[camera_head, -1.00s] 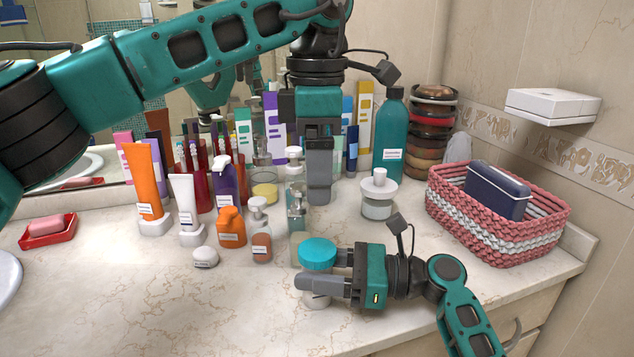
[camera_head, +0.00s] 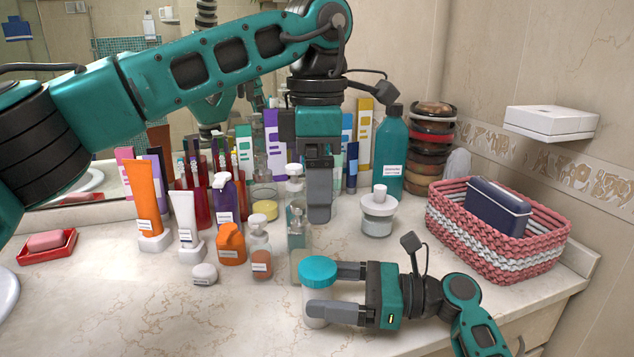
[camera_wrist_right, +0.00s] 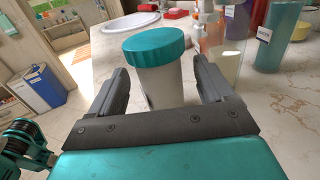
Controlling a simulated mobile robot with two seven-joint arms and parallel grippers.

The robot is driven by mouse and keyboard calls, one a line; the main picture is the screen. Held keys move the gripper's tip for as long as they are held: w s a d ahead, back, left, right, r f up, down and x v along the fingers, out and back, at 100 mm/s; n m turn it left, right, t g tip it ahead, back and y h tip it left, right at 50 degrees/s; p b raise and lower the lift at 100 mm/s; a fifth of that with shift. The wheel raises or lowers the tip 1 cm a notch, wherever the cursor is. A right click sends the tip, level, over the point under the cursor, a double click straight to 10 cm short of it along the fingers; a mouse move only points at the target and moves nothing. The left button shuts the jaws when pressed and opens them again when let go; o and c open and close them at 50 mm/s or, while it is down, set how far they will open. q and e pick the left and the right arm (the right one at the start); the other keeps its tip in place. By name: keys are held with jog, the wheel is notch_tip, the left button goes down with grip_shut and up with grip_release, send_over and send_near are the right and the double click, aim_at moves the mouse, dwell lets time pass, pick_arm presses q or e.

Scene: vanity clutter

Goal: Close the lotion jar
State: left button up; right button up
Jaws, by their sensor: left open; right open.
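The lotion jar is a whitish tub (camera_wrist_right: 163,88) with a ribbed teal lid (camera_head: 319,270), standing upright near the counter's front. The lid (camera_wrist_right: 156,44) rests on the jar's top; I cannot tell whether it is fully tightened. My right gripper (camera_head: 333,289) is open and level, its fingers on either side of the jar below the lid. In the right wrist view small gaps show between the fingers and the jar. My left gripper (camera_head: 319,220) is open, empty and pointing down behind the jar, by a clear pump bottle (camera_head: 297,218).
Orange (camera_head: 231,244) and clear bottles stand left of the jar, with a small white round item (camera_head: 204,274). A glass jar (camera_head: 378,215) and a pink woven basket (camera_head: 480,250) stand to the right. Bottles crowd the back. The front left counter is clear.

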jog(key=d, duration=0.3)
jog(key=s+d, duration=0.1)
jog(key=d, duration=0.7)
jog(key=shift+s, duration=0.3)
jog(key=shift+s, duration=0.1)
